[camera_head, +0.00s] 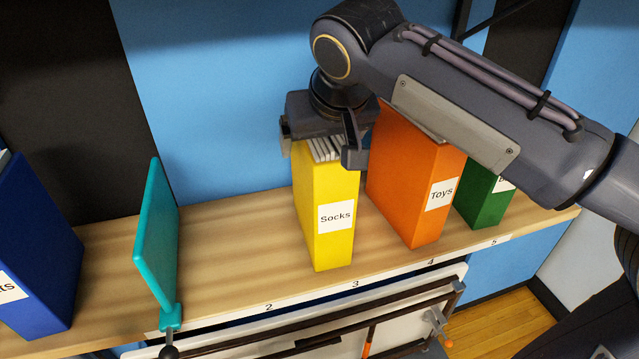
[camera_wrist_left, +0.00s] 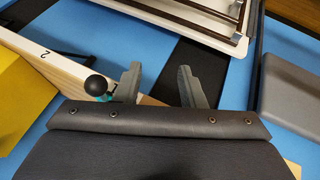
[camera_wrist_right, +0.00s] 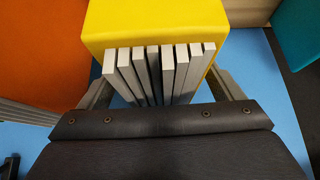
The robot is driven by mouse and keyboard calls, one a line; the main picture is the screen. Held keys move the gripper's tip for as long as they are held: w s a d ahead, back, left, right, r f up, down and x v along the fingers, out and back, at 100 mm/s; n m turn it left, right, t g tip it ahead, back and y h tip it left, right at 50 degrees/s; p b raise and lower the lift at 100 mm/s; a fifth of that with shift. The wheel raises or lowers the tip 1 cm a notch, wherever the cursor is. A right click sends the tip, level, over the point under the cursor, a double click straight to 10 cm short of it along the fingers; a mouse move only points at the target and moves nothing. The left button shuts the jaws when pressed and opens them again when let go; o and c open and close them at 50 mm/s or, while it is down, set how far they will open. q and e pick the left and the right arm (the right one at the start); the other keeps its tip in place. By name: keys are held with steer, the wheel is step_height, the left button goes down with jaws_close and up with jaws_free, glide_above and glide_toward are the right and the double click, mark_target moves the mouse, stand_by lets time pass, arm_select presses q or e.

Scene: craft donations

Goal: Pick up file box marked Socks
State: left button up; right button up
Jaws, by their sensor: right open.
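The yellow file box marked Socks (camera_head: 328,247) stands upright on the wooden shelf at number 3, with several grey sheets or folders showing at its top. My right gripper (camera_head: 322,150) is over the top of this box, open, with one finger on each side. In the right wrist view the yellow box (camera_wrist_right: 155,22) and its grey folders lie between the fingers; I cannot tell whether they touch it. My left gripper (camera_wrist_left: 158,85) is open and empty in the left wrist view, near the shelf edge and a black knob. It is outside the head view.
An orange box marked Toys (camera_head: 405,190) stands close right of the yellow one, with a green box (camera_head: 482,203) beyond. A teal divider (camera_head: 157,240) and a dark blue box (camera_head: 40,250) are at left. The shelf (camera_head: 235,240) is bare between divider and yellow box.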

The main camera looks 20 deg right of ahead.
steer(key=shift+x, duration=0.85)
steer(key=shift+c, duration=0.4)
jaws_close()
steer(key=shift+r, duration=0.1)
